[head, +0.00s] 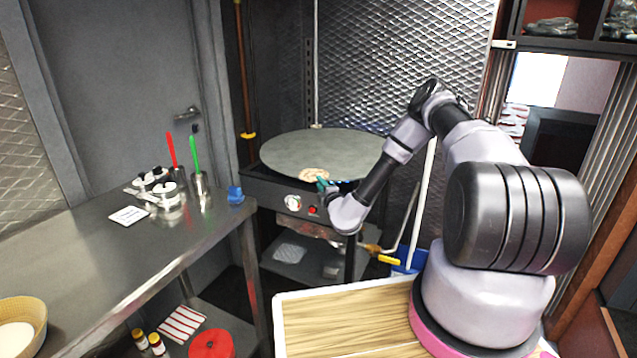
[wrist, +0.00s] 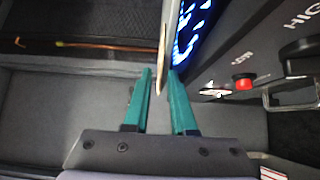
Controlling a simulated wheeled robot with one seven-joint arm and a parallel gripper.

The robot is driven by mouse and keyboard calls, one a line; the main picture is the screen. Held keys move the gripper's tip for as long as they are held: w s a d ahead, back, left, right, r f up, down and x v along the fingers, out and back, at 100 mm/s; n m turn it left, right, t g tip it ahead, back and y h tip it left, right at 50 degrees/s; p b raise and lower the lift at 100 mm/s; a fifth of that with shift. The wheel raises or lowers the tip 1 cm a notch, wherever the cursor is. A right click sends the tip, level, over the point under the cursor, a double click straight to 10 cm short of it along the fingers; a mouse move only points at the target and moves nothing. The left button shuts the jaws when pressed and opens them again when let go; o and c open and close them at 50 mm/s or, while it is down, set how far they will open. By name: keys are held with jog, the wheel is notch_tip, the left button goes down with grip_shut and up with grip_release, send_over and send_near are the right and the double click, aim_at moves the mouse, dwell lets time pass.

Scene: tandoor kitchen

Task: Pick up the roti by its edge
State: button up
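The roti (head: 314,174) is a pale tan flat round lying at the front edge of the large grey round griddle (head: 330,150) in the head view. In the wrist view the roti (wrist: 161,60) shows edge-on as a thin tan strip, its near end reaching between my fingertips. My gripper (head: 325,185) is at the griddle's front rim, just beside the roti. Its two teal fingers (wrist: 159,78) are apart, one on each side of the roti's edge. I see a gap on the left finger's side; contact with the right finger is unclear.
The griddle's front panel has a red button (wrist: 243,83) and knobs close to my right finger. Blue flames (wrist: 190,35) show under the griddle. A steel counter (head: 100,250) with utensils and a blue cup (head: 235,195) stands at left.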

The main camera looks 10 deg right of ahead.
jog(key=shift+w+a, duration=0.1)
jog(key=shift+w, duration=0.45)
grip_shut()
notch_tip(320, 180, up, 2)
jog(key=shift+r, duration=0.25)
jog(key=shift+s, duration=0.1)
jog(key=s+d+r, duration=0.1)
jog(key=s+r, duration=0.1)
jog(key=s, duration=0.5)
jog(key=s+d+r, duration=0.1)
jog(key=s+r, duration=0.2)
jog(key=s, duration=0.3)
jog(key=shift+s, duration=0.35)
jog(key=shift+d, duration=0.1)
